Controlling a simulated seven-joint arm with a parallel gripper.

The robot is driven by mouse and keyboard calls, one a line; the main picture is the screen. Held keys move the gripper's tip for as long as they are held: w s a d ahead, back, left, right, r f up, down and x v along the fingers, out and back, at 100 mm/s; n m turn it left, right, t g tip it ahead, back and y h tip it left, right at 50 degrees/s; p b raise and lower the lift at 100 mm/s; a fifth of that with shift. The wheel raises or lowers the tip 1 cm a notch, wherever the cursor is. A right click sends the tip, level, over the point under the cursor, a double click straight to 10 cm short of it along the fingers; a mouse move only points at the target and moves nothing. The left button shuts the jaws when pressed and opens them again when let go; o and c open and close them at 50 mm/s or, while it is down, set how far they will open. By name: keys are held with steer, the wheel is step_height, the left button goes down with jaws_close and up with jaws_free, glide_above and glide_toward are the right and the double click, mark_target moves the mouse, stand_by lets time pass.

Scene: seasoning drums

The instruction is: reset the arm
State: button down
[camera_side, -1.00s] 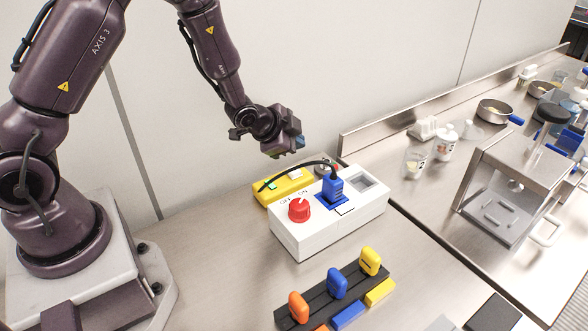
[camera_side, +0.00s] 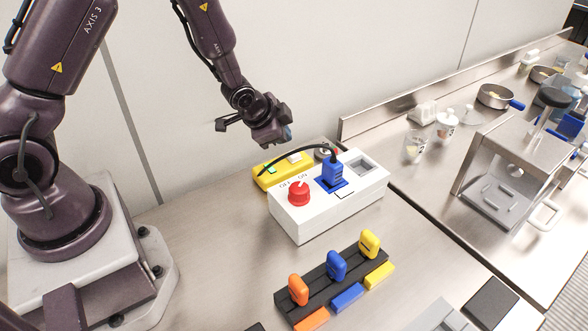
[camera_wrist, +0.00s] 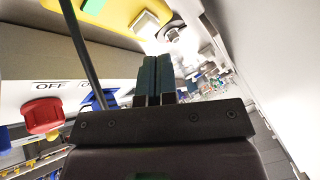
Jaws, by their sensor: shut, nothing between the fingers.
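My gripper (camera_side: 287,133) is in the air behind and above the white box (camera_side: 315,213), apart from everything on the bench. In the wrist view its two dark fingers (camera_wrist: 156,78) are together with nothing between them. The white box carries a red knob (camera_side: 299,193) beside OFF and ON lettering, a blue plug (camera_side: 332,172) with a black cable, and a square grey recess (camera_side: 363,164). The red knob also shows at the left of the wrist view (camera_wrist: 43,115).
A yellow box (camera_side: 268,178) with buttons stands behind the white box. In front, a black rack (camera_side: 320,283) holds orange, blue and yellow handles. A metal press (camera_side: 515,165) and several jars stand to the right. Bare bench lies left of the white box.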

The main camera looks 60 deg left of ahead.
steer(key=s+d+r+n, duration=0.3)
steer(key=s+r, duration=0.8)
steer(key=r, duration=0.1)
steer(key=s+d+r+n+g+h, duration=0.1)
steer(key=s+d+r+n, duration=0.2)
steer(key=s+r, duration=0.8)
step_height(320, 180, up, 3)
steer(key=shift+d+f, duration=0.2)
steer(key=shift+d, duration=0.5)
